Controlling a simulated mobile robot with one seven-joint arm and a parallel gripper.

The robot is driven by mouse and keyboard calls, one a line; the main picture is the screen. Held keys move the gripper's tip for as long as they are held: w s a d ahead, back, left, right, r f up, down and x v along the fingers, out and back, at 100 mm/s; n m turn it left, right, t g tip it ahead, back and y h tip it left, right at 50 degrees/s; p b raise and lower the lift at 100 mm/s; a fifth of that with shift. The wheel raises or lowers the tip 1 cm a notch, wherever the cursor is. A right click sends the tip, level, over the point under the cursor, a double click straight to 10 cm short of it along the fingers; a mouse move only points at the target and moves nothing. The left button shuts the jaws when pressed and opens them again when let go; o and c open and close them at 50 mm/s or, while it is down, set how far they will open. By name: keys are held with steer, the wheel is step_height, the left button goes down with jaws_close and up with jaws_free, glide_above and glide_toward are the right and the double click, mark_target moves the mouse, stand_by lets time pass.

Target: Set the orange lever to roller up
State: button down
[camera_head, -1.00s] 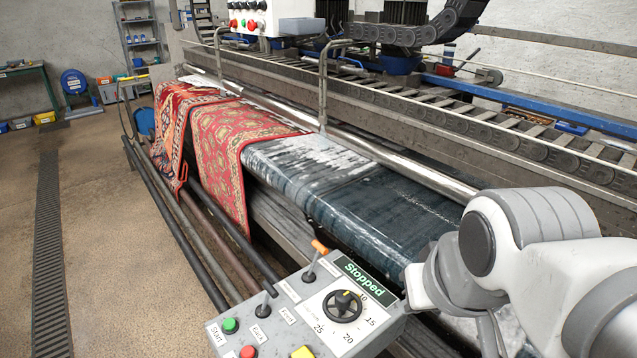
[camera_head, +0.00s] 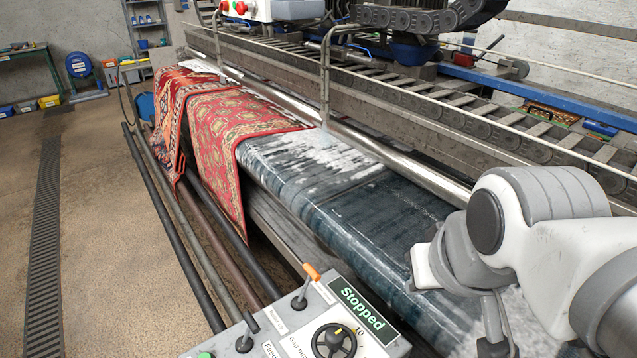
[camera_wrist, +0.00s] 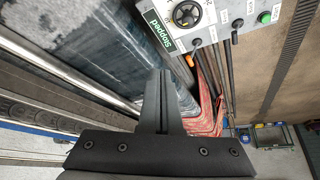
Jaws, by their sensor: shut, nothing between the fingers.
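The orange-tipped lever (camera_head: 311,271) stands on the grey control box (camera_head: 262,318) at the bottom of the head view, leaning toward the upper right. In the wrist view, the orange tip (camera_wrist: 189,60) shows at the edge of the box, next to the green "Stopped" display (camera_wrist: 160,30). My gripper (camera_wrist: 159,75) is shut and empty, its fingers together in the middle of the wrist view. It points toward the box and is apart from the lever. In the head view the fingers are not clearly seen; my arm is at the right.
A second, black-tipped lever (camera_head: 248,328) and a black dial (camera_head: 334,342) share the box. A wet dark rug (camera_head: 350,215) and red patterned rugs (camera_head: 240,140) lie over the machine bed behind it. Pipes (camera_head: 180,235) run along its left.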

stand_by(0.3)
steer(key=w+f+n+g+y+b, duration=0.1)
steer(key=w+f+n+y+b, duration=0.1)
steer(key=w+f, duration=0.5)
steer(key=w+f+n+g+y+b, duration=0.2)
steer(key=w+f, duration=0.4)
steer(key=w, duration=0.6)
steer(key=w+f+n+g+y+b, duration=0.2)
steer(key=w+f+n+y, duration=0.2)
steer(key=w+f, duration=0.3)
steer(key=w, duration=0.3)
steer(key=shift+w+f+b, duration=0.15)
steer(key=shift+f+b, duration=0.15)
steer(key=shift+b, duration=0.1)
glide_toward(306, 286)
steer(key=shift+w+a+f, duration=0.65)
steer(key=shift+w+f, duration=0.7)
steer(key=shift+w, duration=0.1)
